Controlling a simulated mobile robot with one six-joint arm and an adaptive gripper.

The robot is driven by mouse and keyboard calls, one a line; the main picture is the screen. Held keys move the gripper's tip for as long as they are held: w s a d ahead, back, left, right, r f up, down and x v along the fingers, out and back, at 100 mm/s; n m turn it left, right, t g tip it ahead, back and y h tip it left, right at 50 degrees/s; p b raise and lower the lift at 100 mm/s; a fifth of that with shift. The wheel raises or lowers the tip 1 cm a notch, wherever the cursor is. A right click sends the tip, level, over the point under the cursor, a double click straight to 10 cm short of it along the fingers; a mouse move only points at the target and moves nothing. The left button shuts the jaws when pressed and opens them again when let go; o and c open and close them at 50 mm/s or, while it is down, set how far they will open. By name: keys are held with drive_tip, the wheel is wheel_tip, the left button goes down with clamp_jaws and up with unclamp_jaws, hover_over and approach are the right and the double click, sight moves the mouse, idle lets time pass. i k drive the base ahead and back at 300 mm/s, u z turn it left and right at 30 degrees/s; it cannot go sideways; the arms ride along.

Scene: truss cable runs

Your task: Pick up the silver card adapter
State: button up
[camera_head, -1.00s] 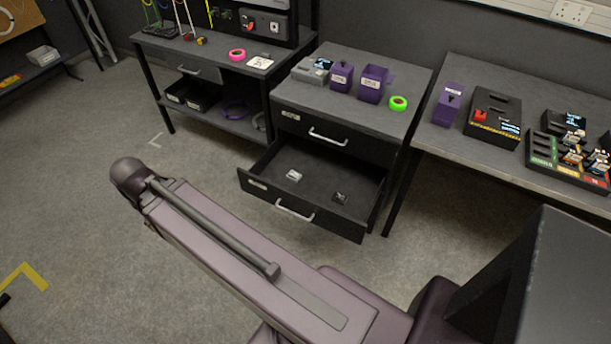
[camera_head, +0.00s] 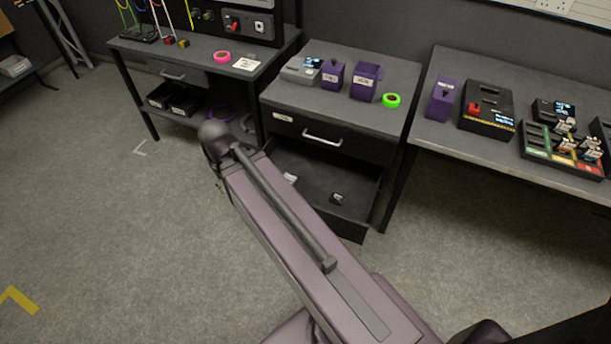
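A small silver-white piece (camera_head: 290,178), which looks like the silver card adapter, lies in the open lower drawer (camera_head: 352,230) of the grey cabinet. It is partly hidden behind my arm. A small dark piece (camera_head: 337,198) lies to its right in the same drawer. My arm reaches across the front of the drawer from the lower right. My gripper is not visible; only arm links and a rounded joint show.
The cabinet top (camera_head: 285,93) holds a grey device, purple bins (camera_head: 366,82) and green tape (camera_head: 391,100). A right table (camera_head: 480,150) holds a black box and a tray of parts. The floor on the left is clear.

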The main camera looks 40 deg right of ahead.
sight(291, 178)
drive_tip(key=z, duration=0.75)
drive_tip(key=k, duration=0.65)
drive_tip(key=i, duration=0.6)
drive_tip(key=z, duration=0.05)
